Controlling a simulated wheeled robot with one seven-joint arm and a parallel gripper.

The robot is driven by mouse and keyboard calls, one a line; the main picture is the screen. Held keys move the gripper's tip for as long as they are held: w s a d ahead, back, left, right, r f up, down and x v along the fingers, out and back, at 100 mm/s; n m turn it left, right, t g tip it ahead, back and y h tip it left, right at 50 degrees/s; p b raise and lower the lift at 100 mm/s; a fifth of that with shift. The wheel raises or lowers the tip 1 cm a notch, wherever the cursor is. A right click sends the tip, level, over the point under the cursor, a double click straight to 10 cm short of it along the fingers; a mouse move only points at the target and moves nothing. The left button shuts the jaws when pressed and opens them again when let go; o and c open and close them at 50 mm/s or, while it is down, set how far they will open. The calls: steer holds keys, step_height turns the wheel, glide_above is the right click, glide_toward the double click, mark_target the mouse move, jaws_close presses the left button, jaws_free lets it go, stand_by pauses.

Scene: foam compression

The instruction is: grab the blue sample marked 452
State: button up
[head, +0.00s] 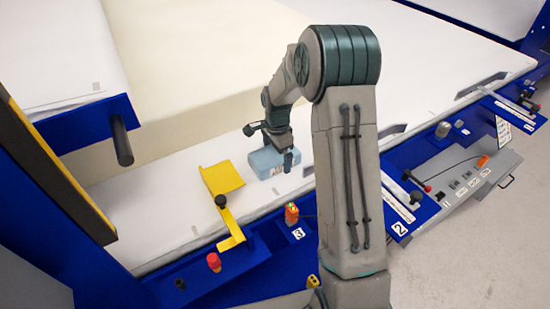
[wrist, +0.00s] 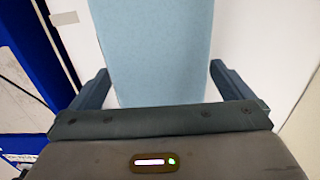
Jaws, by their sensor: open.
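A light blue foam sample (head: 268,161) lies on the white surface beside a yellow bracket in the head view. In the wrist view the blue sample (wrist: 155,50) fills the upper middle. No number can be read on it in either view. My gripper (head: 290,160) is at the sample in the head view. In the wrist view my gripper (wrist: 160,85) is open, with one finger on each side of the near end of the sample. A gap shows beside each finger, wider on the right. The sample's underside is hidden.
A yellow bracket (head: 224,180) with a black knob stands just left of the sample. A large cream foam block (head: 190,75) lies behind. A blue rail (head: 265,255) with a red button (head: 214,261) and an orange switch (head: 292,213) runs in front.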

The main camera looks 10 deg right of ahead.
steer(key=c, duration=1)
steer(key=shift+o, duration=0.2)
steer(key=shift+r, duration=0.15)
